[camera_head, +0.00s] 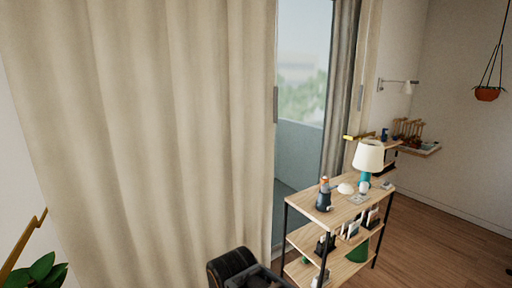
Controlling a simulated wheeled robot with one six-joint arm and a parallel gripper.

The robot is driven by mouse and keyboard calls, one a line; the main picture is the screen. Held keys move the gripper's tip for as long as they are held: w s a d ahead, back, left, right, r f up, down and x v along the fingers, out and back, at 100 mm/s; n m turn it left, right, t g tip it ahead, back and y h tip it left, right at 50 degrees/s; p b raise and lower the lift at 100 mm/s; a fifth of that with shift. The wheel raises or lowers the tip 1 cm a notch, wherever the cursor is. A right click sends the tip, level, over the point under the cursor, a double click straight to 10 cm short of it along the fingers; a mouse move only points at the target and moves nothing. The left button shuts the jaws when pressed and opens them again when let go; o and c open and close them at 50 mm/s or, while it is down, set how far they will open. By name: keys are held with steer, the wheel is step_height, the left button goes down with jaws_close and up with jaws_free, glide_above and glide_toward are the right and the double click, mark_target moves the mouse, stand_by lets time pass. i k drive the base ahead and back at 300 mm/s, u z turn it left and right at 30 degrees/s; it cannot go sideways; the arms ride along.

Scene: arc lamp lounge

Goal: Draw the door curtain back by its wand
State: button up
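A long beige door curtain (150,130) hangs in folds across the left and middle of the view. Its right edge lies beside the glass of the door (300,60), where greenery and a pale balcony wall show outside. A short grey upright bar (275,105) shows at that edge; I cannot tell whether it is a door handle or part of the wand. No full wand can be made out. A dark part of what looks like my arm shows at the bottom middle, in front of the curtain. My gripper's fingertips are not visible.
A wooden shelf unit (335,192) with black legs stands right of the curtain, bearing a lamp (368,157) and small items. A greyish curtain (340,90) hangs beyond the glass. A plant (40,272) is at lower left. Wooden floor (430,240) is open at right.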

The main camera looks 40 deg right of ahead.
mark_target(254, 90)
steer(key=z, duration=0.55)
steer(key=i, duration=0.75)
steer(key=z, duration=0.85)
steer(key=i, duration=1.25)
steer(key=u, duration=0.15)
